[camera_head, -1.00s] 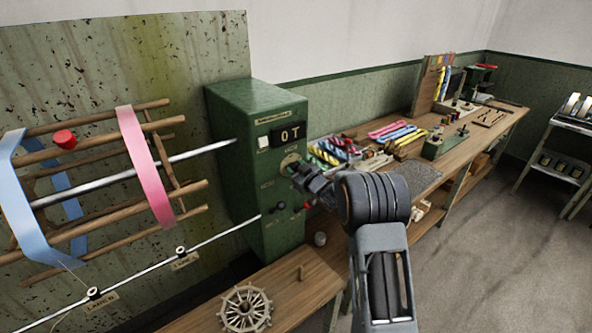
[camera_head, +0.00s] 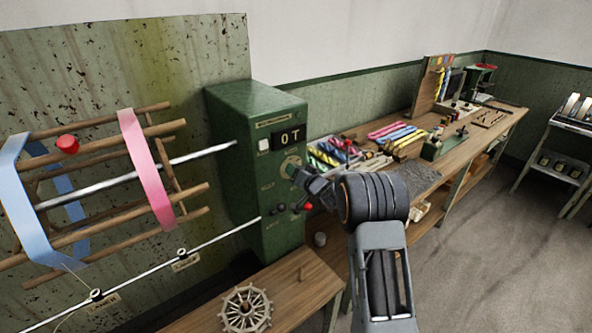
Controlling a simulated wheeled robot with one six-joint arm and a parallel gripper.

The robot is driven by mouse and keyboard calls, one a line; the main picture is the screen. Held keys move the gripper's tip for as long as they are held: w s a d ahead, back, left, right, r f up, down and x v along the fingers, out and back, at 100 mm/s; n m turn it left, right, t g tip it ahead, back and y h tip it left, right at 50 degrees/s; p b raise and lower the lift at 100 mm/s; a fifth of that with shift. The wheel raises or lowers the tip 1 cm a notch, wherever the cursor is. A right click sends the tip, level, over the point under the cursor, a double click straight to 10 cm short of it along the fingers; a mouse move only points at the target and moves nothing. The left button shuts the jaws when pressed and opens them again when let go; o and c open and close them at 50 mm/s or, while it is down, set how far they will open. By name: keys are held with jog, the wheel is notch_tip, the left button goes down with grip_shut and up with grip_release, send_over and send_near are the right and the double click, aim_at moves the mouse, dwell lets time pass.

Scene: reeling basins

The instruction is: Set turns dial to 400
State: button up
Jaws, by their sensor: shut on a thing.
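The turns dial (camera_head: 290,162) is a round, pale-rimmed knob on the front of the green control box (camera_head: 232,180). The black display (camera_head: 289,136) above it reads "0T". My gripper (camera_head: 297,173) is at the dial and shut on it. My gripper and wrist hide part of the dial, and its markings are too small to read.
A reel with wooden bars (camera_head: 100,152) and pink and blue bands stands left of the box. Below the dial are small dark knobs and a red knob (camera_head: 308,206). A workbench (camera_head: 470,150) with coloured skeins runs behind my arm. A spoked wooden wheel (camera_head: 246,308) lies in front.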

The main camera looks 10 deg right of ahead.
jog(key=shift+m, duration=0.6)
jog(key=o, duration=0.9)
jog(key=b+v, duration=0.2)
jog(key=v, duration=1.2)
jog(key=shift+r+b, duration=0.1)
jog(key=shift+b, duration=0.3)
jog(key=shift+w, duration=0.1)
